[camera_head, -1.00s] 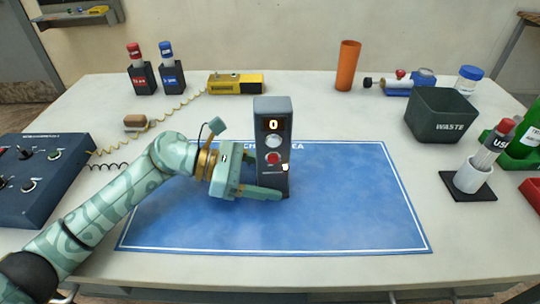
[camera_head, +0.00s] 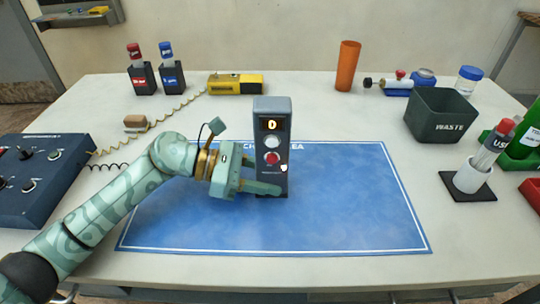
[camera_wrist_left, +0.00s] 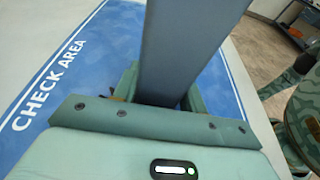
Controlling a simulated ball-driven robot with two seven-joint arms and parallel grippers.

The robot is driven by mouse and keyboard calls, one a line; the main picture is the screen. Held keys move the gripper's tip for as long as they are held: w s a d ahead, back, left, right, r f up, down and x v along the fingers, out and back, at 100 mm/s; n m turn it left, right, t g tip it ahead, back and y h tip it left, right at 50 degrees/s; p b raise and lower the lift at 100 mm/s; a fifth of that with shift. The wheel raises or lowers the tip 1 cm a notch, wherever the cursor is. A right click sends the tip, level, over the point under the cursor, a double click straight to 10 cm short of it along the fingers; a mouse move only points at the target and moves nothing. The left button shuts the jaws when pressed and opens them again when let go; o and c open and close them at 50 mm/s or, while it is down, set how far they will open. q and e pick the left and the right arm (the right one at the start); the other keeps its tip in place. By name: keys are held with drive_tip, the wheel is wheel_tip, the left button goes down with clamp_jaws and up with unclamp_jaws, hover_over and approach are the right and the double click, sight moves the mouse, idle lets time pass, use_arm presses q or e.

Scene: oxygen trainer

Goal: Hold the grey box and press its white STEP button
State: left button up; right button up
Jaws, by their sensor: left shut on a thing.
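The grey box (camera_head: 272,111) stands upright on the blue mat (camera_head: 340,210), near the mat's far edge. Its front carries a display reading 0, a white button (camera_head: 272,142) and a red button (camera_head: 272,158) below it. My left gripper (camera_head: 268,178) is shut on the lower part of the box, with one finger across its front. In the left wrist view the box (camera_wrist_left: 185,50) rises between the fingers, and its front is not seen there. My right gripper is not in view, and nothing touches the white button.
A blue control console (camera_head: 40,180) lies at the left. A yellow device (camera_head: 236,84) and an orange cup (camera_head: 347,66) stand behind the mat. A waste bin (camera_head: 440,118) and a syringe holder (camera_head: 468,178) are at the right. The mat's right half is clear.

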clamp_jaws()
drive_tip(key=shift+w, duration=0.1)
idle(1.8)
